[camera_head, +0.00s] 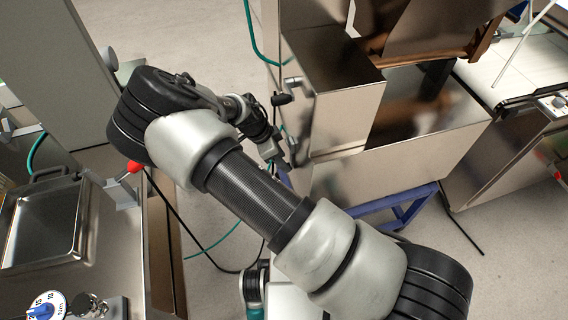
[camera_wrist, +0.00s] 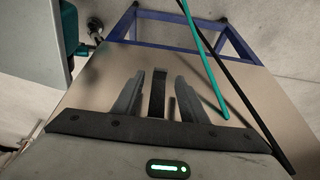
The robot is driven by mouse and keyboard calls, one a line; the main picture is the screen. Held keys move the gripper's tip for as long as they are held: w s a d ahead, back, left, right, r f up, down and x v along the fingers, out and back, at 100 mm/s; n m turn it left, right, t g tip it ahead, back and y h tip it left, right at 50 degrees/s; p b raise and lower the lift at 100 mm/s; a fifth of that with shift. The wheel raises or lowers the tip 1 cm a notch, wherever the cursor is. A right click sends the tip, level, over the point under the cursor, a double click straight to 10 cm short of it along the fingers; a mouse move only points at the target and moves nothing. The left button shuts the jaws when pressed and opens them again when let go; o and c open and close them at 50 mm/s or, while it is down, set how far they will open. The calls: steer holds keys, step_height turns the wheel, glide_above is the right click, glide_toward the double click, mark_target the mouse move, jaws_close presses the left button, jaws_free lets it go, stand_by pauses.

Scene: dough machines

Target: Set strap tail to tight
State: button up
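A short dark strip (camera_wrist: 158,93), which may be the strap tail, stands between the two grey fingers of my gripper (camera_wrist: 160,88) in the wrist view. Gaps show on both sides of it, and the fingers are apart. I cannot tell how the strip is fastened or how tight it is. In the head view my gripper (camera_head: 278,156) points down beside the left side of a steel machine (camera_head: 342,140). The strip cannot be made out there.
A blue frame (camera_head: 396,208) supports the steel machine. A green cord (camera_wrist: 203,60) and a black cord (camera_wrist: 235,85) run close to my gripper. A steel counter with a pan (camera_head: 45,225) and a red knob (camera_head: 135,167) stands at the left. Floor shows between them.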

steer(key=shift+x, duration=1.15)
jaws_close()
step_height(320, 180, down, 3)
steer(key=shift+r+b, duration=0.15)
steer(key=shift+b, duration=0.85)
jaws_free()
